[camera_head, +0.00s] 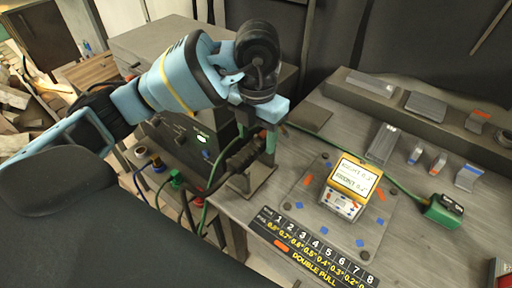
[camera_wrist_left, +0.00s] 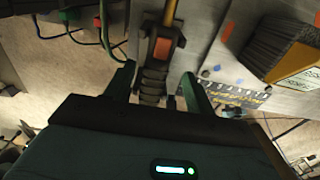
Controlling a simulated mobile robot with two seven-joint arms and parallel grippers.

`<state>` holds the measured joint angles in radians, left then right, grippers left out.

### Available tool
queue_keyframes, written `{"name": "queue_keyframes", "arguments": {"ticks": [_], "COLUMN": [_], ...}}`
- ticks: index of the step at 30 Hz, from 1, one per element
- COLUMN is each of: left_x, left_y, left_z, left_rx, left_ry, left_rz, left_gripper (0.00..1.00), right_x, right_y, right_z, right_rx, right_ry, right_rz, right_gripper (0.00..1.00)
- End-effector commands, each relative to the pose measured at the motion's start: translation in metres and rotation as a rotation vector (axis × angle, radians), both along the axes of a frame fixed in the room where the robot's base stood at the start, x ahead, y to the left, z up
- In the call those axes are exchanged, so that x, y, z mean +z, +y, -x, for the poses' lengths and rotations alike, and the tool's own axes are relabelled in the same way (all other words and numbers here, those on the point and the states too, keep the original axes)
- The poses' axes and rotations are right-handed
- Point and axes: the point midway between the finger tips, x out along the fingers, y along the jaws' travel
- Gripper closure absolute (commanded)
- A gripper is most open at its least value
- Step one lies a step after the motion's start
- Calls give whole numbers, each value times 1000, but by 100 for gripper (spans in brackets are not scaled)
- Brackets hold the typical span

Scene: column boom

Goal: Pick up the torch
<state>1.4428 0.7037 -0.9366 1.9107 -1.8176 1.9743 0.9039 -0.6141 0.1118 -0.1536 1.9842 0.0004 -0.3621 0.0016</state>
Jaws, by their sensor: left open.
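The torch (camera_head: 243,155) is black, with a ribbed grip and a cable, and rests tilted at a small metal stand (camera_head: 262,180) on the left edge of the table. In the left wrist view the torch (camera_wrist_left: 154,75) shows an orange patch and points away from the camera. My left gripper (camera_head: 260,138) is at the torch, pointing down. In the left wrist view the open green fingers of the left gripper (camera_wrist_left: 156,85) lie on either side of the grip, with gaps visible. Whether they touch it I cannot tell. The right gripper is not in view.
A numbered label strip (camera_head: 315,250) lies in front. A green clamp (camera_head: 442,210) with a green cable lies at the right. Metal pieces (camera_head: 383,143) lie at the back. Cables hang left of the table.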

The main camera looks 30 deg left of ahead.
Motion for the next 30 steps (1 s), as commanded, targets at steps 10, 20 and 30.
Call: {"name": "queue_keyframes", "arguments": {"ticks": [10, 20, 30], "left_x": [-31, -51, -51], "left_y": [5, 5, 5], "left_z": [0, -1, -1], "left_rx": [2, 1, 0], "left_ry": [2, -2, -2], "left_rz": [-1, -1, 0], "left_gripper": [45, 45, 74], "right_x": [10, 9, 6], "right_y": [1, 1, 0], "right_z": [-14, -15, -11], "right_rx": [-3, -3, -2], "right_ry": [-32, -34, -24], "right_rz": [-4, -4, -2], "right_gripper": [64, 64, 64]}}
